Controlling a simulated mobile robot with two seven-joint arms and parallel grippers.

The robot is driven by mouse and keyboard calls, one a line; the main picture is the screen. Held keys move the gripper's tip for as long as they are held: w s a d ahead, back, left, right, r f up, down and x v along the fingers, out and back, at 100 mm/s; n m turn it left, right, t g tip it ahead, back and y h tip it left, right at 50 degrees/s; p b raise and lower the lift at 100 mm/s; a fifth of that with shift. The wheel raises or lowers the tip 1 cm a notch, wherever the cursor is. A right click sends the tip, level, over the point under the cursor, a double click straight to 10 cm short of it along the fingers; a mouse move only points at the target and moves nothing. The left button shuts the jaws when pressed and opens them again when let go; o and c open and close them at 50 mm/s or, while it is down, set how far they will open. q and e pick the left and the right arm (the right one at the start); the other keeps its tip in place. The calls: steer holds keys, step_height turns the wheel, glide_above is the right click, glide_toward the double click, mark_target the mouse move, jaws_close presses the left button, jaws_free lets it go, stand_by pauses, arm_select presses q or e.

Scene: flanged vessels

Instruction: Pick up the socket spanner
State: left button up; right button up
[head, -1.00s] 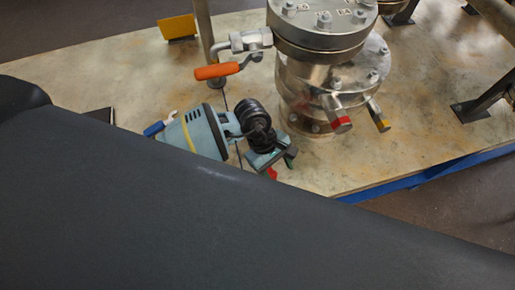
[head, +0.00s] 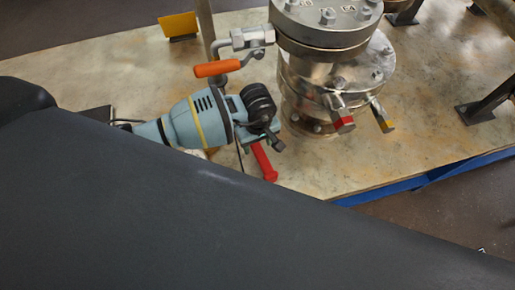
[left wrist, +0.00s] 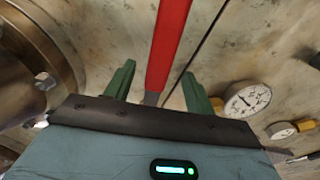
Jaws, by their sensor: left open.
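The socket spanner (head: 264,162) shows as a red handle lying on the pale worktop, partly hidden by my left gripper in the head view. In the left wrist view its red handle (left wrist: 168,45) runs down between the two green fingers and narrows to a metal shank near the palm. My left gripper (left wrist: 158,78) is open, with one finger on each side of the spanner's line. In the head view my left gripper (head: 262,143) is over the spanner's hidden end. I cannot tell whether the fingers touch it. My right gripper is not in view.
A flanged steel vessel (head: 325,62) stands close to the right of the gripper. A valve with an orange handle (head: 217,68) is just behind it. Round gauges (left wrist: 246,99) show in the left wrist view. The worktop has a blue front edge (head: 420,180).

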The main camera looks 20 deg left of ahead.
mark_target(258, 147)
arm_select(q)
step_height(258, 147, down, 5)
steer(key=shift+w+f, duration=0.1)
steer(key=shift+w, duration=0.05)
steer(key=c, duration=1.2)
